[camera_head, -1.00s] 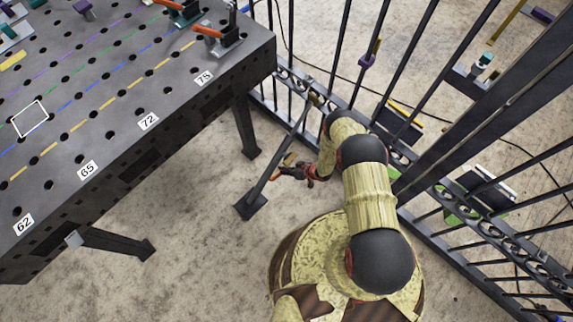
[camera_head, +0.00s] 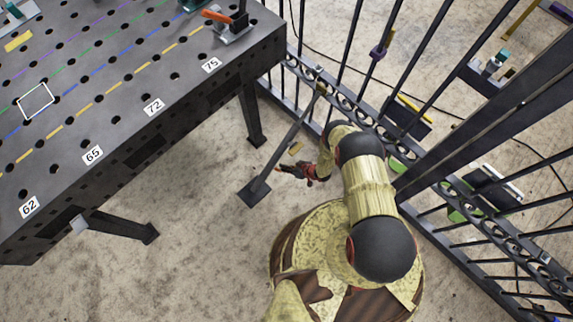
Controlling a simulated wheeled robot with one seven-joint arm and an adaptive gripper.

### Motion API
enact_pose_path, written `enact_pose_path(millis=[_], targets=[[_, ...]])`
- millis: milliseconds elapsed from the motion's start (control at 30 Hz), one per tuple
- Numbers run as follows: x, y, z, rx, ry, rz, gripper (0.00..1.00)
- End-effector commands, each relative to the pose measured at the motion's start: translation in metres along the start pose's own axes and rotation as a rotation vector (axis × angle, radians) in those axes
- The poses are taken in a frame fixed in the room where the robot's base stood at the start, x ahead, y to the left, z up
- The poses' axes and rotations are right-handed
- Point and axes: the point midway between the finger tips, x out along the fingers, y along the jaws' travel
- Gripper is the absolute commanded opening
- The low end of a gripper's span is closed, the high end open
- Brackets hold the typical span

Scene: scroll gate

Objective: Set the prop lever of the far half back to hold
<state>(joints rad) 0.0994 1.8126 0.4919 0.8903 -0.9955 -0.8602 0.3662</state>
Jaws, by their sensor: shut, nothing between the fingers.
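A dark gate of upright bars (camera_head: 345,45) runs from the upper middle to the lower right. A dark diagonal prop (camera_head: 288,143) reaches from a tan fitting (camera_head: 321,88) at the gate down to a square foot plate (camera_head: 254,192) on the floor. A small tan piece (camera_head: 296,148) shows beside the prop's middle; I cannot tell for sure whether it is the prop lever. My gripper (camera_head: 280,169) is shut and empty. Its tips point left, close by the prop's lower half; contact cannot be told. My arm hides part of the gate.
A dark perforated table (camera_head: 120,115) with numbered labels fills the upper left, its leg (camera_head: 250,115) near the prop. An orange-handled clamp (camera_head: 230,25) stands on its corner. Bare concrete floor (camera_head: 200,245) lies between the table and my base. A cable runs behind the gate.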

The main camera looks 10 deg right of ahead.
Motion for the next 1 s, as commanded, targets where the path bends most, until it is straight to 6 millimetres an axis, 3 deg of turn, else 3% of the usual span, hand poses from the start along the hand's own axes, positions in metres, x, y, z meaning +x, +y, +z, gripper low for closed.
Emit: enact_pose_path(millis=[1000], targets=[[0.0066,-0.0071,0.0068,0.000,0.000,0.000,0.00]])
